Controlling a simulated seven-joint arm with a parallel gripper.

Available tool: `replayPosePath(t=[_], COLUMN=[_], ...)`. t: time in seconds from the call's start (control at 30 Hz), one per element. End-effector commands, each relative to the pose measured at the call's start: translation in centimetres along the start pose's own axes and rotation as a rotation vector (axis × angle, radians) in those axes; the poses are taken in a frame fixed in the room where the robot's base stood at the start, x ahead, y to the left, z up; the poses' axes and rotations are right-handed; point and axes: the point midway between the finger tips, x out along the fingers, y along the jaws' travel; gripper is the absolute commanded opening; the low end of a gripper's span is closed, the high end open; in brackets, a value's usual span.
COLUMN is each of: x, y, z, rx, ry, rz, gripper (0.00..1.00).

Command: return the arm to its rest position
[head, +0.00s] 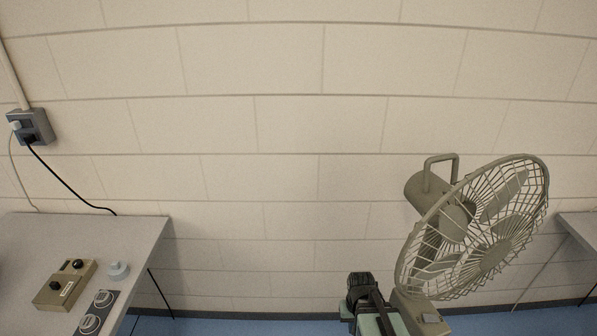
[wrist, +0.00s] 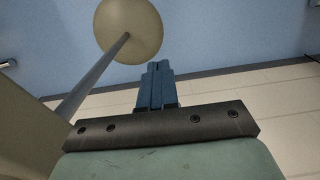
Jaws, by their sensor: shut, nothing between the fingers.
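My gripper (wrist: 159,66) shows in the wrist view, its two blue-grey fingers together with nothing between them. They point over the blue floor, clear of any surface. In the head view a dark and green part of my arm (head: 371,305) rises at the bottom edge, right of centre; the fingertips cannot be made out there. The arm's overall pose is mostly out of view.
A caged fan (head: 480,240) stands close right of my arm. Its round base (wrist: 128,28) and pole (wrist: 95,75) show beside my fingers. A table (head: 75,240) at left bears a control box (head: 65,285). Another table (head: 583,228) stands at right.

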Motion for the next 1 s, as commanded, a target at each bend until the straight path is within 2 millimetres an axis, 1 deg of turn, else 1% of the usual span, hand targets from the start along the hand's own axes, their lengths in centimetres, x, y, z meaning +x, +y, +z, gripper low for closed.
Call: replayPosePath(t=[0.03, 0.17, 0.37, 0.5, 0.67, 0.7, 0.9, 1.0], x=[0.8, 3.0, 7.1, 9.9, 12.8, 13.4, 16.4, 17.5], y=[0.0, 0.0, 0.0, 0.1, 0.1, 0.1, 0.1, 0.1], z=[0.7, 2.6, 6.7, 10.0, 14.0, 15.0, 20.3, 22.7], rx=[0.000, -0.001, 0.000, 0.000, 0.001, 0.001, 0.002, 0.002], ry=[-0.017, -0.064, -0.157, -0.227, -0.306, -0.327, -0.425, -0.468], rz=[0.000, 0.000, 0.001, 0.001, 0.001, 0.001, 0.001, 0.001], gripper=[0.00, 0.00, 0.00, 0.00, 0.00, 0.00, 0.00, 0.00])
